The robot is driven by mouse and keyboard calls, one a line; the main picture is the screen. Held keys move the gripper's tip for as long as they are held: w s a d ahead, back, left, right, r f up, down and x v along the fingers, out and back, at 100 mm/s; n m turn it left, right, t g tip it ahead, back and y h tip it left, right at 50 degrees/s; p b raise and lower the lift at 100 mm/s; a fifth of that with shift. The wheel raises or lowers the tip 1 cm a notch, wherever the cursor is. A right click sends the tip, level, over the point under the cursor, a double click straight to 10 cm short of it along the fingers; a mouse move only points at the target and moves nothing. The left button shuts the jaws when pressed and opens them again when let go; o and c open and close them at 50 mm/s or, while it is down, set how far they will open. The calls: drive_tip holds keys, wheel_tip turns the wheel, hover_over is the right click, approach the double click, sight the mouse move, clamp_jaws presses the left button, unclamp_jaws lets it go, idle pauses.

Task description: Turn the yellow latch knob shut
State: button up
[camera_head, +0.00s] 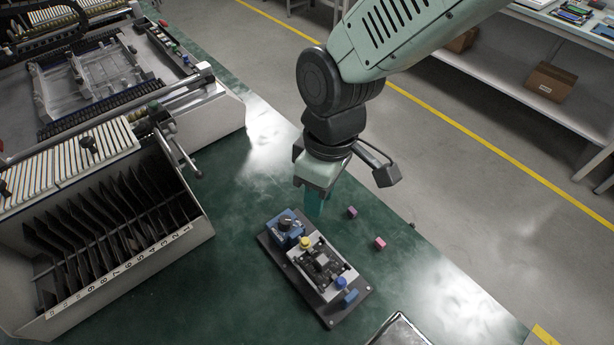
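The yellow latch knob (305,242) sits on the upper part of a small fixture (337,303) with a dark base plate, on the green table. A blue box with a black dial (284,224) stands at the fixture's upper left end, and a blue knob (341,282) sits near its lower right end. My gripper (314,208) points down just behind the fixture, above and slightly right of the yellow knob in the picture, apart from it. Its green fingers overlap in this view, so their opening cannot be made out. The yellow knob's turn position is too small to tell.
A purple cube (351,212) and a pink cube (379,243) lie right of the fixture. A slotted rack (110,235) and machine stand at left. A metal tray (398,331) is at the bottom edge. Green table (245,285) is clear left of the fixture.

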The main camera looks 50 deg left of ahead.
wheel_tip(320, 180, up, 4)
drive_tip(key=s+a+m+t, duration=0.1)
drive_tip(key=s+m, duration=0.1)
drive_tip(key=m, duration=0.2)
wheel_tip(320, 180, down, 10)
drive_tip(key=shift+w+r, duration=0.1)
drive_tip(key=shift+r, duration=0.05)
wheel_tip(320, 180, up, 10)
drive_tip(key=shift+f, duration=0.2)
drive_tip(key=shift+a, duration=0.1)
